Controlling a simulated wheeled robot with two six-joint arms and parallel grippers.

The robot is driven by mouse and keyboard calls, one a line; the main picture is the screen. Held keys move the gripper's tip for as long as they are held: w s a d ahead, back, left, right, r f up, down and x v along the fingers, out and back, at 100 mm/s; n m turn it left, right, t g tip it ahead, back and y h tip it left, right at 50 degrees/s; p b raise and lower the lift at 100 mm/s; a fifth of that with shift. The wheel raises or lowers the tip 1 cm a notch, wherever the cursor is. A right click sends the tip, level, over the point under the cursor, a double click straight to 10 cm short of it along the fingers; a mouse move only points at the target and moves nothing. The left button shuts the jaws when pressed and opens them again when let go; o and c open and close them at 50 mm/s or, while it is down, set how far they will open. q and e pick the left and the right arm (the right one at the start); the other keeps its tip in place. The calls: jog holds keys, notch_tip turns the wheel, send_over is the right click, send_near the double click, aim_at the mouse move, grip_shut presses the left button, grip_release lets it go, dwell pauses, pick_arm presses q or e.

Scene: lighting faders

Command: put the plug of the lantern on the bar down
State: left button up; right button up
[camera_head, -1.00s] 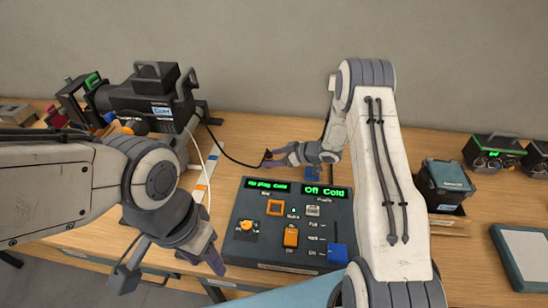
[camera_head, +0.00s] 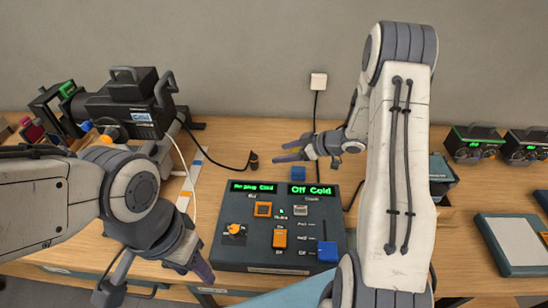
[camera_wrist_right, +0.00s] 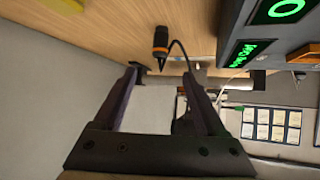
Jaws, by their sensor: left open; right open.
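The lantern (camera_head: 135,105) is a black spotlight at the back left of the table. Its black cable runs to the dark plug (camera_head: 253,160), which stands on the wood behind the control desk. In the right wrist view the plug (camera_wrist_right: 160,42) shows an orange band and appears beyond my fingertips, with nothing between the jaws. My right gripper (camera_head: 279,152) is open and empty, just right of the plug and apart from it. My left gripper (camera_head: 155,280) is open and empty at the table's front left. I cannot clearly tell the bar apart from the lantern's mount.
The control desk (camera_head: 232,258) stands front centre, with green displays and an orange and a blue fader. A blue block (camera_head: 298,174) sits behind it, below my right gripper. A white wall socket (camera_head: 318,81) has a hanging cable. Black units (camera_head: 473,145) stand at the right.

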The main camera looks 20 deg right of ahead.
jog(key=a+r+m+h, duration=0.1)
jog(key=a+r+h, duration=0.5)
jog(key=a+r, duration=0.4)
jog(key=s+a+r+g, duration=0.1)
jog(key=s+a+g, duration=0.1)
jog(key=s, duration=0.9)
jog(key=s+a+r+g, duration=0.1)
jog(key=s+a+g, duration=0.2)
jog(key=s, duration=0.8)
jog(key=s+a+r+g, duration=0.1)
jog(key=s+a, duration=0.3)
jog(key=s, duration=0.7)
jog(key=shift+s+a+m+g+h, duration=0.2)
jog(key=shift+m+g+h, duration=0.15)
jog(key=shift+g, duration=0.55)
